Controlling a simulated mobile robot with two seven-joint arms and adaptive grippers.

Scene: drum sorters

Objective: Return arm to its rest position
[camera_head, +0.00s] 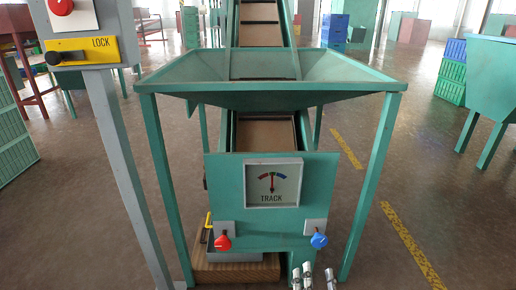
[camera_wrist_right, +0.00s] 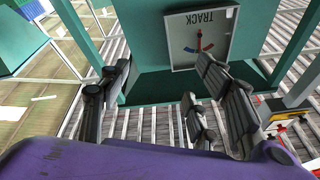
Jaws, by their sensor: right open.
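My right gripper (camera_head: 314,274) shows at the bottom edge of the head view, in front of the lower right part of the green sorter machine (camera_head: 225,170). Only its grey fingertips show there. In the right wrist view my right gripper (camera_wrist_right: 170,82) has its dark fingers spread apart with nothing between them. The TRACK gauge panel (camera_wrist_right: 201,37) appears upside down beyond the fingers. In the head view the TRACK gauge (camera_head: 272,183) is on the machine's front, with its needle near upright. My left gripper is in neither view.
A red knob (camera_head: 222,242) and a blue knob (camera_head: 319,241) sit low on the machine's front. A grey post with a yellow LOCK plate (camera_head: 85,50) stands at the left. Green legs flank the machine. Open floor (camera_head: 440,190) lies to the right.

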